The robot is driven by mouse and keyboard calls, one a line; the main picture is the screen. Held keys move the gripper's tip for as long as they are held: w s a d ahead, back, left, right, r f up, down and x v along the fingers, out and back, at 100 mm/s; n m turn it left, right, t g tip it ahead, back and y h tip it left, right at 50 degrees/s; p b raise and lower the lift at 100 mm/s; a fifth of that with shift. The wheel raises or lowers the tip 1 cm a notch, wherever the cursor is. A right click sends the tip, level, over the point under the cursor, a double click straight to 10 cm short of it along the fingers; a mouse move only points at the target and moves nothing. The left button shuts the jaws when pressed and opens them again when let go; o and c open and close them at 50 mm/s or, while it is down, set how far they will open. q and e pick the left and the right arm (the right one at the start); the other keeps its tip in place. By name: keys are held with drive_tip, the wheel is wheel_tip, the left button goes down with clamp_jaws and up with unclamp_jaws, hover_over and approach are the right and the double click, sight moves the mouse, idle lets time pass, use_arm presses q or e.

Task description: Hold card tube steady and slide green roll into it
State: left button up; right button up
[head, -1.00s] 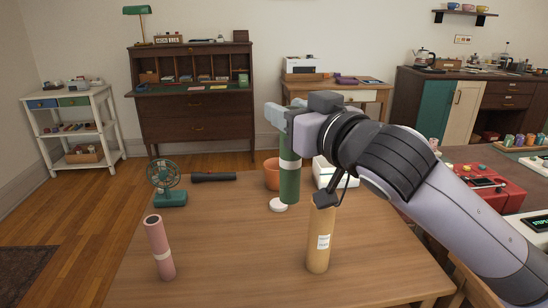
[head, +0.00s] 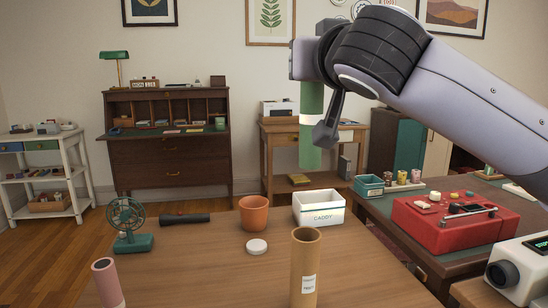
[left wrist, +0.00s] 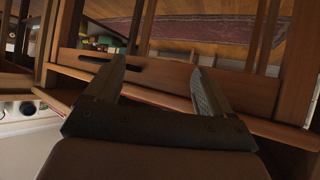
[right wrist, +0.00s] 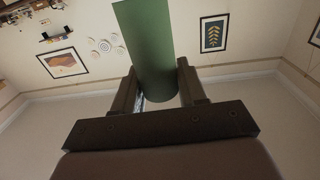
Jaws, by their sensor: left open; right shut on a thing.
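The brown card tube (head: 303,270) stands upright on the table at the lower middle of the head view, its open top facing up. The green roll (head: 311,155), with a pale band, hangs upright in the air above the tube, clear of it. My right gripper is shut on the roll; its fingers (right wrist: 157,88) show on either side of the roll in the right wrist view. In the head view my right arm hides part of the roll. My left gripper (left wrist: 158,88) shows only in the left wrist view, open and empty, facing wooden furniture, away from the tube.
A pink roll (head: 106,283) stands at the table's (head: 200,277) front left. A green fan (head: 128,222), dark flashlight (head: 185,219), white disc (head: 257,246), terracotta pot (head: 254,213) and white caddy (head: 318,208) lie farther back. The table left of the tube is clear.

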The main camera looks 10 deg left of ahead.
use_arm(q)
drive_tip(key=w+d+r+n+g+h, duration=0.1)
drive_tip(key=d+r+g+h, duration=0.1)
drive_tip(key=d+r+h, duration=0.3)
drive_tip(key=d+r+n+g+h, duration=0.1)
drive_tip(key=d+r+g+h, duration=0.2)
drive_tip(key=r+h, duration=0.45)
drive_tip(key=m+t+y, duration=0.2)
drive_tip(key=m+t, duration=0.4)
drive_tip(key=m, duration=0.3)
approach(312, 265)
wheel_tip(312, 265, down, 3)
drive_tip(key=w, duration=0.2)
drive_tip(key=x, duration=0.7)
drive_tip(key=w+x, duration=0.1)
drive_tip(key=x, duration=0.3)
drive_tip(key=shift+a, duration=0.35)
